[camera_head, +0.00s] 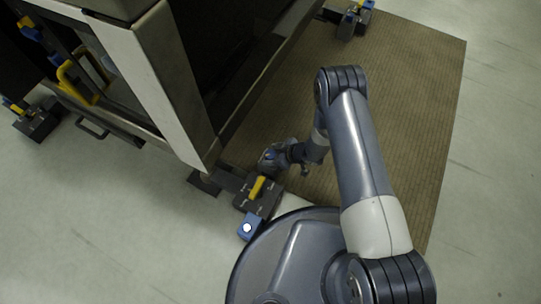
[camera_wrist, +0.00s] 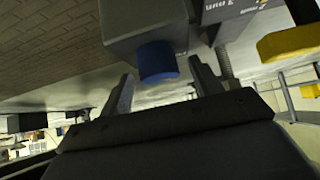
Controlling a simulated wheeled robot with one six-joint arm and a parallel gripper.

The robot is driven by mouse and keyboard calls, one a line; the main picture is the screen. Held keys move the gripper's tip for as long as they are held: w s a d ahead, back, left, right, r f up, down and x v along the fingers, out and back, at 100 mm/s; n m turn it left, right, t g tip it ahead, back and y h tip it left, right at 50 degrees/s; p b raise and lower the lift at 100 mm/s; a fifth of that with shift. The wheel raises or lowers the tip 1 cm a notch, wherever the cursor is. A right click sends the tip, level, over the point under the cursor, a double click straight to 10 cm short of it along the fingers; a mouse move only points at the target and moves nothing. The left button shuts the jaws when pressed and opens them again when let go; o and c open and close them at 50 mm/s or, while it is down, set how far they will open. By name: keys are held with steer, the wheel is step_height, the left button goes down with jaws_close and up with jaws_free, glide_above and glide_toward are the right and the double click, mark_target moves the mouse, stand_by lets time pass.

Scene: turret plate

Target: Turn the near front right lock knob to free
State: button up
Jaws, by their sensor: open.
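The near front right lock unit (camera_head: 262,206) is a dark block by the machine's near corner, with a yellow handle (camera_head: 257,188) on top. A blue block with a white round spot (camera_head: 247,227) sits at its near end. My gripper (camera_head: 266,167) is low, just beyond the unit; its fingertips are hard to make out in the head view. In the wrist view my gripper (camera_wrist: 163,88) is open, and a round blue knob (camera_wrist: 157,62) on a grey box shows between and beyond the fingers. I cannot tell whether they touch it. A yellow part (camera_wrist: 290,42) shows at right.
The machine cabinet (camera_head: 172,90) stands at upper left, its lower edge close to my gripper. A brown ribbed mat (camera_head: 410,110) lies to the right. Other lock units stand at the far corner (camera_head: 348,20) and at left (camera_head: 36,122). Open floor lies at lower left.

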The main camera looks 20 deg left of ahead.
steer(key=shift+a+f, duration=0.5)
steer(key=shift+c, duration=0.5)
steer(key=c, duration=0.9)
